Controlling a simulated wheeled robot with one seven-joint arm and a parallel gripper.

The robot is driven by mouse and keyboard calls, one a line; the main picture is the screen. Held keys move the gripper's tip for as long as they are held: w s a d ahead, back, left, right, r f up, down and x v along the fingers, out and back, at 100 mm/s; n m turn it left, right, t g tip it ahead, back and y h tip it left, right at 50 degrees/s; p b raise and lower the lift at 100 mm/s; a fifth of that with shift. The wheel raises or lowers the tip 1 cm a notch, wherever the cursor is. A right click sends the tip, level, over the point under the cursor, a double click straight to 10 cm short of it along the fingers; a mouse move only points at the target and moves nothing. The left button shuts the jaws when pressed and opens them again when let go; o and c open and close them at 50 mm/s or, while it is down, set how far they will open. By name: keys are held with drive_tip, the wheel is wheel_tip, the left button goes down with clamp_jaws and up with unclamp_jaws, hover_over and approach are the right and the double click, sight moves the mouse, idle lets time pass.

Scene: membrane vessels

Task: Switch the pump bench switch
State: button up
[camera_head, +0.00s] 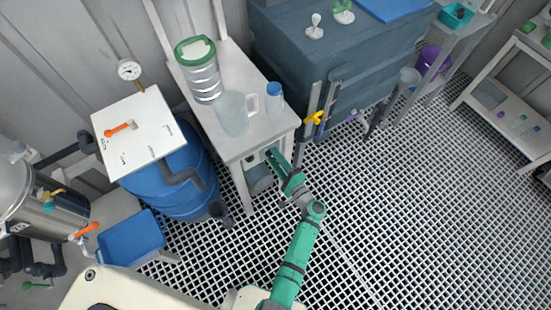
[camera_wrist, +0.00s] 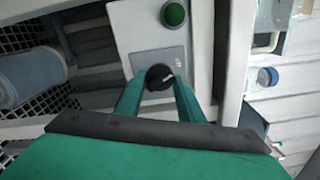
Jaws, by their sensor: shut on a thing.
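The pump bench switch (camera_wrist: 159,77) is a black round knob with a white mark on a grey plate, in the wrist view. My gripper (camera_wrist: 158,86) has its two green fingers on either side of the knob, shut on it. A green round button (camera_wrist: 174,14) sits above the knob on the same pale panel (camera_wrist: 135,30). In the head view my gripper (camera_head: 272,155) reaches the front of the white bench (camera_head: 262,133), below its top. The switch is hidden there by my arm.
On the bench stand a clear jug (camera_head: 234,115), a blue-capped bottle (camera_head: 274,98) and a green-lidded jar (camera_head: 202,75). A blue barrel (camera_head: 175,190) stands to the left, and a dark blue tank (camera_head: 300,50) behind right. The grated floor at right is clear.

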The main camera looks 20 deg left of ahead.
drive_tip(key=shift+s+a+n, duration=0.1)
drive_tip(key=shift+n, duration=0.2)
drive_tip(key=o, duration=1.1)
drive_tip(key=shift+c, duration=0.2)
drive_tip(key=v, duration=1)
drive_tip(key=shift+s+d, duration=0.2)
drive_tip(key=shift+d, duration=0.15)
